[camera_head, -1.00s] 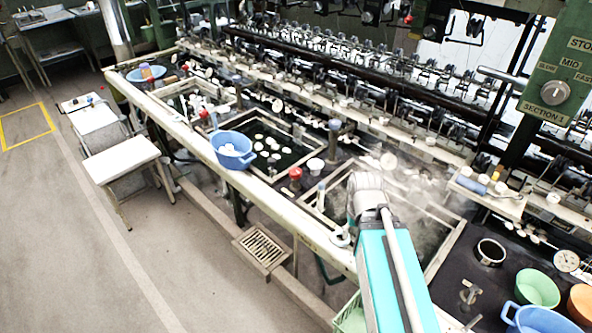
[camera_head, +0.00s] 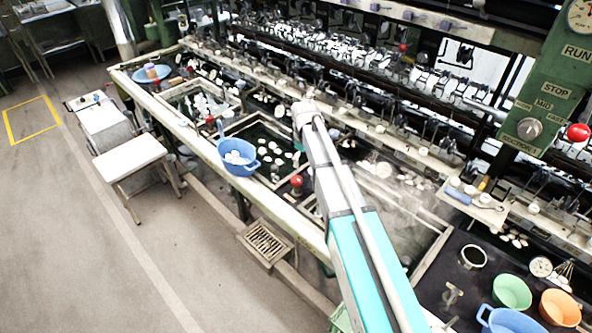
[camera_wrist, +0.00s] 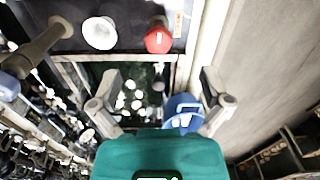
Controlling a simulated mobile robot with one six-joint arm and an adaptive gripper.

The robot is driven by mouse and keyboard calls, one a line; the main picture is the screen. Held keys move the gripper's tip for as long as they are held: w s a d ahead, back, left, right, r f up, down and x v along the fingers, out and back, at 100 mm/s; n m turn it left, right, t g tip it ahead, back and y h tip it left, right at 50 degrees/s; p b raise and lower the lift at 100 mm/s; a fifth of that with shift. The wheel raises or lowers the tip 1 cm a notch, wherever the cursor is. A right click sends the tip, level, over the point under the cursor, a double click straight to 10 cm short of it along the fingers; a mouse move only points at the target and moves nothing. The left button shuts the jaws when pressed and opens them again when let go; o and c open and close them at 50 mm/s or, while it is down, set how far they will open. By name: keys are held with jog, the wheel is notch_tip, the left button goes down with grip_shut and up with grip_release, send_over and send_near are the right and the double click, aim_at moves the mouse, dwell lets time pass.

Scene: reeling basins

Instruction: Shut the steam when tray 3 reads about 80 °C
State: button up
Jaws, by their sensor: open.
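A red valve knob (camera_head: 297,181) stands on the basin edge beside my arm. A red knob also shows in the wrist view (camera_wrist: 158,40), beyond my gripper (camera_wrist: 162,92), which is open and empty. A second red knob (camera_head: 210,120) stands farther left along the bench. A steaming basin (camera_head: 433,252) lies right of my arm, partly hidden by it. A round dial (camera_head: 384,170) stands at the steaming basin's back; its reading is too small to tell. Another dial (camera_head: 541,267) sits at the right. I cannot tell which basin is tray 3. My fingertips are not clear in the head view.
A blue basket (camera_head: 238,157) hangs at the bench's front rim, with white pieces in it. Blue, green (camera_head: 511,292) and orange bowls (camera_head: 560,307) stand at the lower right. A green control panel (camera_head: 545,105) rises at the right. The floor at the left is mostly clear.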

aim_at(296, 179)
jog(key=shift+n, duration=0.6)
jog(key=w+a, duration=0.1)
jog(key=w+a+r, duration=0.1)
jog(key=shift+w+a+r+p, duration=0.2)
jog(key=shift+w+a+p, duration=0.05)
jog(key=shift+w+p, duration=0.15)
jog(key=shift+f, duration=0.1)
notch_tip(296, 179, down, 14)
jog(key=b, duration=1.4)
jog(key=shift+r, duration=0.2)
jog(key=shift+c, duration=0.2)
jog(key=c, duration=1.1)
jog(key=shift+a, duration=0.15)
